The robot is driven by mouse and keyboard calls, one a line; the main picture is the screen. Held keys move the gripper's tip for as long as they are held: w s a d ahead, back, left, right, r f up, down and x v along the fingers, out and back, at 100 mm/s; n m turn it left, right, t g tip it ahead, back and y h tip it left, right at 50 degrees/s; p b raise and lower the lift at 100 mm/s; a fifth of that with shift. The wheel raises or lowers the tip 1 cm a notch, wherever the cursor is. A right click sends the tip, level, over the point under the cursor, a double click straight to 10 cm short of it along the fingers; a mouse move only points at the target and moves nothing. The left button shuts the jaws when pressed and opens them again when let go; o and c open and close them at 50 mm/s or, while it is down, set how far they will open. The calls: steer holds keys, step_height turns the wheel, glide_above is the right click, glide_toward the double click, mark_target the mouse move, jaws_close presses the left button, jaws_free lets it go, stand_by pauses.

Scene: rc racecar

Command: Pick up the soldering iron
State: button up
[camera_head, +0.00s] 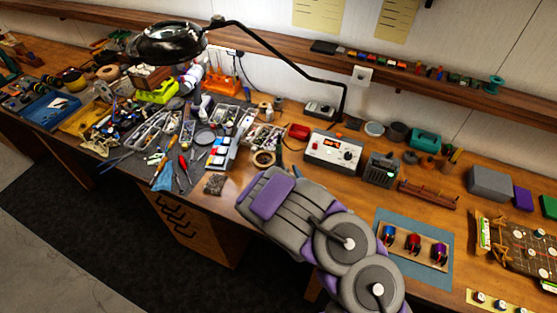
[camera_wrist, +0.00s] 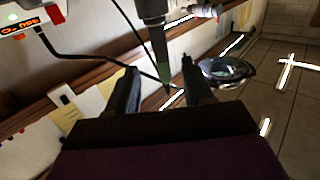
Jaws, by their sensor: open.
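My gripper (camera_wrist: 162,76) is open in the wrist view, with one dark finger on each side. A slim object, which looks like the soldering iron (camera_wrist: 160,50), comes in from the top edge, grey above and dark green toward its narrow end. That end appears between the two fingers, with gaps on both sides; I cannot tell its depth. In the head view my grey and purple arm reaches over the bench edge, and its far end hides most of my gripper. A dark upright piece beside that end is too small to identify. The soldering station (camera_head: 333,150) stands just right of it.
A magnifier lamp (camera_head: 170,42) arches over the crowded bench; it also shows in the wrist view (camera_wrist: 228,70). A tape roll (camera_head: 263,158), parts trays (camera_head: 266,134) and a power supply (camera_head: 381,170) are close by. A blue mat (camera_head: 392,258) lies right of my arm.

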mark_target(280, 158)
steer(key=b+x, duration=0.3)
steer(key=b, duration=0.3)
steer(key=shift+w+a+f+b, duration=0.15)
steer(key=shift+w+a+b, duration=0.05)
steer(key=shift+b, duration=0.2)
steer(key=shift+w+a+b, duration=0.1)
steer(key=shift+w+b, duration=0.15)
steer(key=shift+b, duration=0.3)
steer(key=shift+b+x, duration=0.5)
steer(key=shift+x, duration=2.1)
steer(key=c, duration=0.9)
